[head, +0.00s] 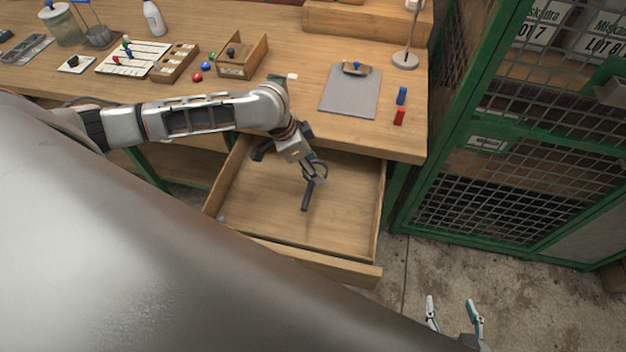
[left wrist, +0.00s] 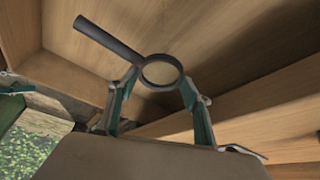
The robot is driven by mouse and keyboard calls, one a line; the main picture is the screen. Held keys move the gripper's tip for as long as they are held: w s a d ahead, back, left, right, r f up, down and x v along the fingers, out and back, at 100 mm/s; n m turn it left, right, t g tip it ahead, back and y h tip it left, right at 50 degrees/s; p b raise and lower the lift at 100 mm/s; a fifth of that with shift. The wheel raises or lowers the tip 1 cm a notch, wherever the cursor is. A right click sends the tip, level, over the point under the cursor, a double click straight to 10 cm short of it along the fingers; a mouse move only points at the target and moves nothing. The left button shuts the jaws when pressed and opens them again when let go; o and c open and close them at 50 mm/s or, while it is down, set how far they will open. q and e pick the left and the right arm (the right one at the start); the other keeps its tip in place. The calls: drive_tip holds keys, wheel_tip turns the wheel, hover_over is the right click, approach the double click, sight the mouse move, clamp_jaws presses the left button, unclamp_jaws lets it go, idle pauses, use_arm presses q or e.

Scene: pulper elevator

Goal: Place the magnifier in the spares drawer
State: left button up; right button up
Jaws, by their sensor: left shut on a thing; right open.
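The magnifier (head: 306,198) is dark, with a round lens ring and a straight handle. My left gripper (head: 316,174) is shut on its ring, over the inside of the open wooden spares drawer (head: 262,205). The handle points toward the drawer's front in the head view. In the left wrist view the magnifier (left wrist: 106,39) has its ring between the two fingers of my left gripper (left wrist: 160,80), with the drawer's wooden panels around it. I cannot tell whether it touches the drawer floor. My right gripper (head: 453,300) is open and empty, above the concrete floor right of the drawer.
The drawer sticks out under the wooden workbench (head: 300,128). On the bench are a grey clipboard (head: 350,95), a blue block (head: 402,95), a red block (head: 399,116) and a small wooden box (head: 242,58). A green mesh cage (head: 480,190) stands at right. The drawer looks otherwise mostly empty.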

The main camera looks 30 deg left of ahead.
use_arm(q)
drive_tip(key=shift+f, duration=1.5)
wheel_tip(320, 180, down, 4)
drive_tip(key=shift+r+b, duration=0.25)
drive_tip(key=shift+b, duration=0.4)
drive_tip(key=shift+r, duration=0.1)
drive_tip(key=o, duration=1.1)
